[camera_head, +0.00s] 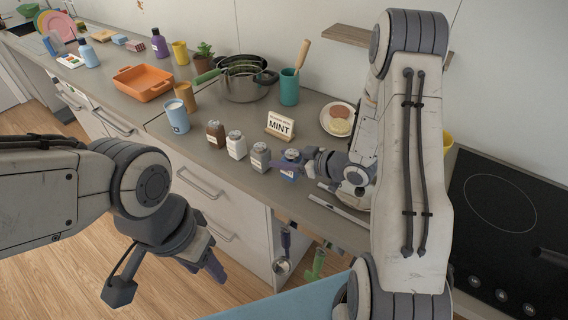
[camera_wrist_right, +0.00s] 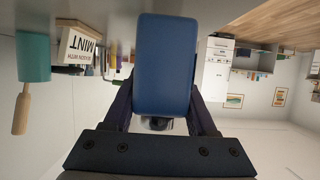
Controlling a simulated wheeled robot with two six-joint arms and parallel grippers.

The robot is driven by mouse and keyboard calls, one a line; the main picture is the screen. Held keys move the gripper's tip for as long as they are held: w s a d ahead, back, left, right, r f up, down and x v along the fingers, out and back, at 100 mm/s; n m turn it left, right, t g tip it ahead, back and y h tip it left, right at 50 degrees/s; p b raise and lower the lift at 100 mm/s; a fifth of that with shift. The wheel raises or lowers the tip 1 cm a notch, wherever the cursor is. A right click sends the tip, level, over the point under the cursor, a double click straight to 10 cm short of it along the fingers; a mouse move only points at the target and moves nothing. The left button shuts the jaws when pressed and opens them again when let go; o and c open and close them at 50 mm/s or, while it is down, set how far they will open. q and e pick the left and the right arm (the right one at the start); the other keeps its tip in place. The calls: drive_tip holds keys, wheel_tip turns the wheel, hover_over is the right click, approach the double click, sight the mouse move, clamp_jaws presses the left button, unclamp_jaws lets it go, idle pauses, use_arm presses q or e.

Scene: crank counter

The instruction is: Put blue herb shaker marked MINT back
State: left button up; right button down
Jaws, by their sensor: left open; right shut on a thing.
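A card reading MINT (camera_head: 280,126) stands behind the row, and also shows upside down in the wrist view (camera_wrist_right: 78,47). My left gripper (camera_head: 207,266) is open and empty, low in front of the drawers.
Brown (camera_head: 216,134), white (camera_head: 236,146) and grey (camera_head: 260,158) shakers stand left of the blue one. A teal utensil cup (camera_head: 289,88), a pot (camera_head: 245,82) and a plate of food (camera_head: 338,120) stand behind. The cooktop (camera_head: 500,215) is at the right. Utensils hang below the counter edge.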

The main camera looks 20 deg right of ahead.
drive_tip(key=shift+f, duration=1.25)
drive_tip(key=shift+f, duration=0.2)
drive_tip(key=shift+c, duration=1)
unclamp_jaws()
drive_tip(key=shift+r, duration=0.3)
drive_tip(key=b+v, duration=0.1)
drive_tip(key=v, duration=1.1)
drive_tip(key=shift+f, duration=0.15)
